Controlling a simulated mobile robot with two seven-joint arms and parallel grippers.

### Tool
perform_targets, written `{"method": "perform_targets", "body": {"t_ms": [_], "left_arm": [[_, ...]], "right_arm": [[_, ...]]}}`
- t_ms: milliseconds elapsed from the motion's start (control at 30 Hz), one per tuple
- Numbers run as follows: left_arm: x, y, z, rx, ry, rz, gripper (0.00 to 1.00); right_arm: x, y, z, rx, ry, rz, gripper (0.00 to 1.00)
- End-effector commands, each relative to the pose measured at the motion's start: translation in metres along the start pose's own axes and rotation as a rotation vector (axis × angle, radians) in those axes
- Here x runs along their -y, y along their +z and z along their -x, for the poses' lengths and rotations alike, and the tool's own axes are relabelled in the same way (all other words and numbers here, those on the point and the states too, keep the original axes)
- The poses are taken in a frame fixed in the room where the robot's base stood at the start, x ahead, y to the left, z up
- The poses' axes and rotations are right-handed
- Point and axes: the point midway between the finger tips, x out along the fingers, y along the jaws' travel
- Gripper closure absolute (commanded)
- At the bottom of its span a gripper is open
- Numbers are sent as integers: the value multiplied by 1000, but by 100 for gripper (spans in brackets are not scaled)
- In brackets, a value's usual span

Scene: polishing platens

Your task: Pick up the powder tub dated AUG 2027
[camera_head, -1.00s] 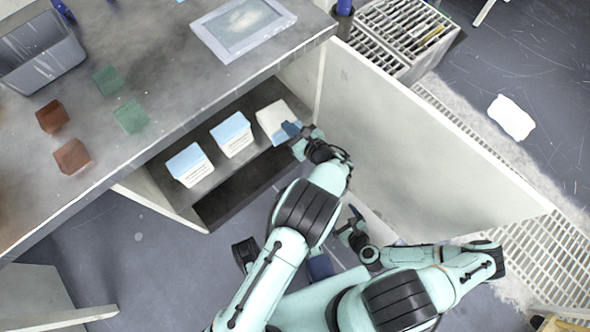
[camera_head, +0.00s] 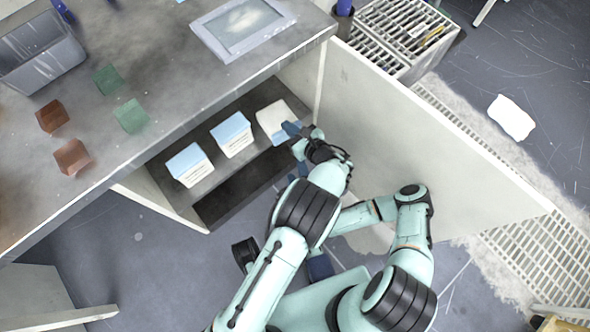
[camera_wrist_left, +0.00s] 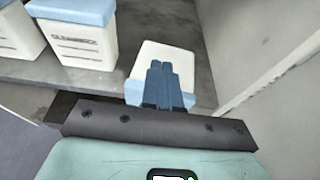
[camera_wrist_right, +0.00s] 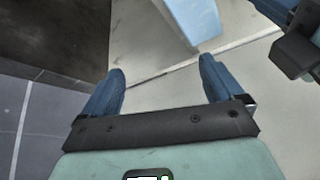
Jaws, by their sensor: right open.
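Three white powder tubs with pale blue lids are on the shelf inside the cabinet: a left tub (camera_head: 195,170), a middle tub (camera_head: 236,142) and a right tub (camera_head: 270,116). The right tub lies tipped, its white side up and its lid facing outward. Label dates are too small to read. My left gripper (camera_head: 292,130) is at the right tub's lid end; in the left wrist view (camera_wrist_left: 160,68) its fingers are together in front of it, with nothing visible between them. My right gripper (camera_wrist_right: 160,75) is open and empty, below a blue lid (camera_wrist_right: 195,22); my left arm partly covers it in the head view.
The counter (camera_head: 180,75) above the shelf overhangs the tubs. An open door panel (camera_head: 420,145) stands to the right of my arms. Counter items include a grey bin (camera_head: 45,60), a framed tray (camera_head: 240,28) and red and green blocks.

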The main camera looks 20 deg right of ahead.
Motion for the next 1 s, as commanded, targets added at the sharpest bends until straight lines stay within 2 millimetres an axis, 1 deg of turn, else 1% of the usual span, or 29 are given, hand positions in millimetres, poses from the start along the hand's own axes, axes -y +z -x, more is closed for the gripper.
{"method": "perform_targets", "body": {"t_ms": [33, 100, 200, 300, 433, 767, 867, 1000], "left_arm": [[0, 0, 0, 0, 0, 0, 100], [0, 0, 0, 0, 0, 0, 100], [0, 0, 0, 0, 0, 0, 100], [0, 0, 0, 0, 0, 0, 100], [0, 0, 0, 0, 0, 0, 100], [0, 0, 0, 0, 0, 0, 100], [0, 0, 0, 0, 0, 0, 100], [0, 0, 0, 0, 0, 0, 100]], "right_arm": [[7, 9, 3, 3, -36, 76, 6], [16, 14, 8, -13, -86, 170, 6], [27, 20, 13, -34, -143, 269, 6], [35, 22, 17, -52, -180, 329, 6], [39, 23, 19, -62, -197, 358, 6], [39, 23, 18, -64, -198, 357, 6], [40, 22, 12, -65, -200, 357, 6], [45, 22, -6, -66, -202, 358, 6]]}}
